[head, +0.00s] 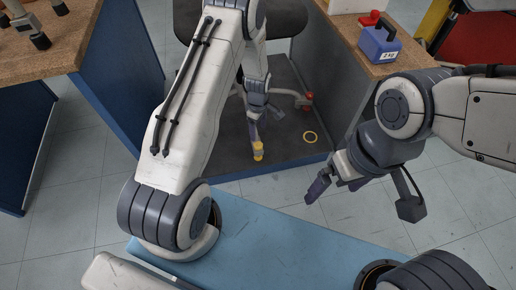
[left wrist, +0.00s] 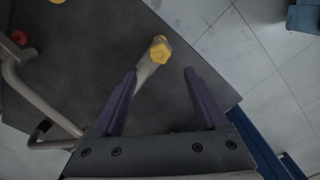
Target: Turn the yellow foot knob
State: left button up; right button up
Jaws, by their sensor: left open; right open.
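The yellow foot knob (head: 258,152) sits at the end of a chair leg, low over the dark mat. It also shows in the left wrist view (left wrist: 160,52), at the tip of a pale tube that runs down between my fingers. My left gripper (head: 260,122) is beside the leg just behind the knob. In the left wrist view its purple fingers (left wrist: 161,85) are apart, one on each side of the tube, with the knob just beyond the fingertips. My right gripper (head: 322,184) is open and empty, off to the right above the floor.
A dark chair seat (head: 288,18) is partly hidden behind my left arm. A red foot knob (head: 308,97) and a yellow ring (head: 310,137) are on the dark mat (head: 285,150). Wooden benches stand left (head: 45,55) and right; a blue weight (head: 379,44) is on the right one.

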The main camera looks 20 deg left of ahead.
aim_at(258, 145)
pick_arm(q)
notch_tip(258, 145, down, 10)
jog(key=b, duration=0.4)
jog(key=shift+r, duration=0.1)
grip_shut()
